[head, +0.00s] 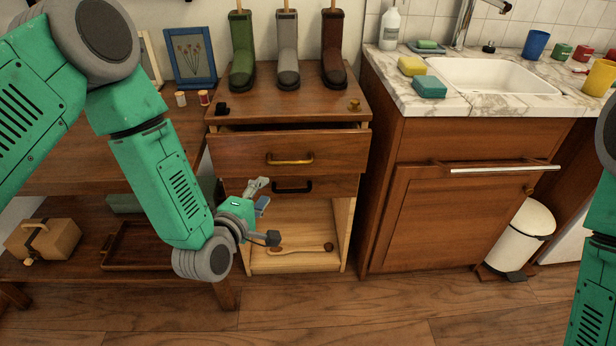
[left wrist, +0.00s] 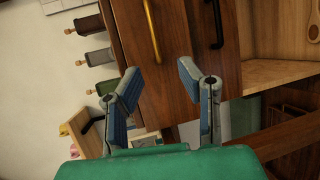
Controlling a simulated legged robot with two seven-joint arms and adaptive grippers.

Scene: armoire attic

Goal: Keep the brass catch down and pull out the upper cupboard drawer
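The upper drawer (head: 246,151) of the small wooden cupboard has a brass handle (head: 290,160); the handle also shows in the left wrist view (left wrist: 152,30). The drawer front stands a little forward, with a dark gap above it. A small brass piece, seemingly the catch (head: 354,104), sits on the cupboard top at the right. My left gripper (head: 265,211) is open and empty, below and left of the brass handle, apart from it. Its spread fingers (left wrist: 158,82) face the drawer fronts in the left wrist view. My right arm shows at the right edge; its gripper is out of view.
A lower drawer with a black handle (head: 292,187) sits beneath, above an open shelf holding a wooden spoon (head: 300,250). A black piece (head: 222,109) and several boots (head: 288,50) stand on top. The sink cabinet (head: 440,215) is close on the right. Floor in front is clear.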

